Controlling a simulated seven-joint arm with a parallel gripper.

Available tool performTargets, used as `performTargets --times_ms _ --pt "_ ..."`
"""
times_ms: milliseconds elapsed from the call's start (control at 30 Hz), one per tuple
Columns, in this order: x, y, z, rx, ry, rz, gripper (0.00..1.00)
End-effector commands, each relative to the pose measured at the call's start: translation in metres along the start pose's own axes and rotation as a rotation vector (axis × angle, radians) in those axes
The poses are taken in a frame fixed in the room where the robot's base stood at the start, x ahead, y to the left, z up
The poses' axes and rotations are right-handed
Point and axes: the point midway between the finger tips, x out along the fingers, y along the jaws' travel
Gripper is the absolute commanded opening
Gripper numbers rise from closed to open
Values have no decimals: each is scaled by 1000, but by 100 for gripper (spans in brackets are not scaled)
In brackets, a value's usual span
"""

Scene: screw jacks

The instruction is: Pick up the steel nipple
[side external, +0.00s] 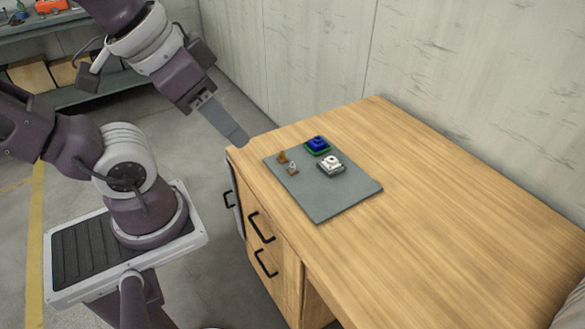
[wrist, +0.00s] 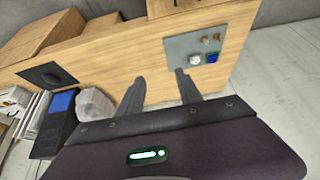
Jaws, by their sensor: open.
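I cannot tell for sure which small part is the steel nipple. A small brown piece with a pale, greyish top (side external: 292,168) sits on the grey mat (side external: 330,203). An orange-brown piece (side external: 282,157) stands just behind it. A white block-like part (side external: 331,165) and a blue part on a green base (side external: 317,145) are to their right. In the wrist view the mat (wrist: 178,48) is small and distant, with the white part (wrist: 195,59) and blue part (wrist: 212,58). My gripper (wrist: 158,74) is open and empty, high near the table's left corner, apart from everything.
The wooden desk (side external: 430,190) has a wide clear top right of the mat, with drawers and black handles in front. A wall (side external: 470,70) runs behind it. The wrist view also shows a dark box with a blue face (wrist: 62,103) on the left.

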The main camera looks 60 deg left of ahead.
Motion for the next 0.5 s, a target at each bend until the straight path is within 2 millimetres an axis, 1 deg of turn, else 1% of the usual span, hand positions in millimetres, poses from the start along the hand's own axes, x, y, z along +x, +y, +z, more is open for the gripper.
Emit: performTargets --times_ms 67,133,167,267,300,367,400,467,500 --pt "0 0 0 0 0 0 42" --pt "2 -2 -6 -9 -11 -5 42" --pt "5 -4 -12 -19 -22 -11 42" --pt "26 -18 -50 -78 -89 -41 42" --pt "42 -28 -69 -111 -122 -56 42" --pt "71 -47 -95 -161 -171 -76 42" --pt "93 -62 -109 -195 -203 -87 42" --pt "131 -85 -124 -245 -252 -102 42" --pt "159 -103 -131 -280 -283 -110 42"
